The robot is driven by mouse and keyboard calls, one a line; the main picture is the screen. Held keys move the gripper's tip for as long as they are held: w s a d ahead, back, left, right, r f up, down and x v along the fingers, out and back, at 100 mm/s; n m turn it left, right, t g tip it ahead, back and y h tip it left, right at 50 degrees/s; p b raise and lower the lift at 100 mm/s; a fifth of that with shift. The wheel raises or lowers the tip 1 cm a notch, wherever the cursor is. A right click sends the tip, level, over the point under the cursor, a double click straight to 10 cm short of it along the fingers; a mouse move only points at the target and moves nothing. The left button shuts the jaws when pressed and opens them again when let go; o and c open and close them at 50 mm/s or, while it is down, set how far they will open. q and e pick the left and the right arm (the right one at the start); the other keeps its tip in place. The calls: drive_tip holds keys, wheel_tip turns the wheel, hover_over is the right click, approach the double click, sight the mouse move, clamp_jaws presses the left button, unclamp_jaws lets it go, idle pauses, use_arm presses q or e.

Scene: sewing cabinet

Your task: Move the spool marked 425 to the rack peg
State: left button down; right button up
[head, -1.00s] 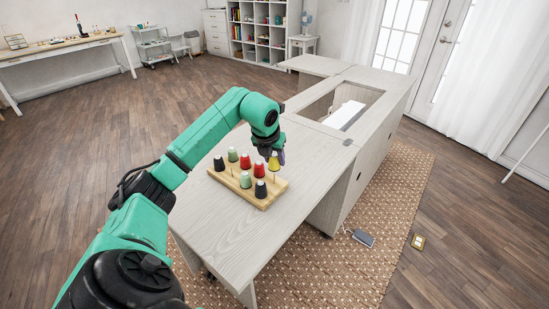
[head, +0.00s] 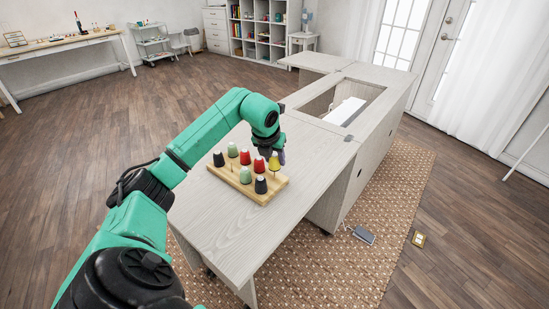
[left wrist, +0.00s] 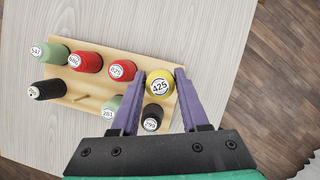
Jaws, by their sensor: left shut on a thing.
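The spool marked 425 (left wrist: 160,84) is yellow with a white label. My left gripper (left wrist: 164,76) is shut on it, with one purple finger on each side. In the head view the yellow spool (head: 275,158) stands higher than the other spools, over the right corner of the wooden rack (head: 268,199). A thin peg (head: 274,171) shows just below it. From the wrist the spool hides that corner peg. Another bare peg (left wrist: 82,98) stands between the dark spool at the far end and the pale green 281 spool. My right gripper is out of view.
Several spools fill other pegs: red 825 (left wrist: 122,70), red 602 (left wrist: 86,62), green 547 (left wrist: 50,53), green 281 (left wrist: 111,106) and black 290 (left wrist: 152,118). The black one is close to my fingers. The pale cabinet top (head: 225,228) is clear around the rack.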

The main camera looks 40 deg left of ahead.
use_arm(q)
drive_tip(key=shift+f+b, duration=0.9)
drive_tip(key=shift+f, duration=0.5)
drive_tip(key=shift+c, duration=1.7)
unclamp_jaws()
drive_tip(key=v, duration=1.4)
drive_tip(key=shift+r, duration=0.3)
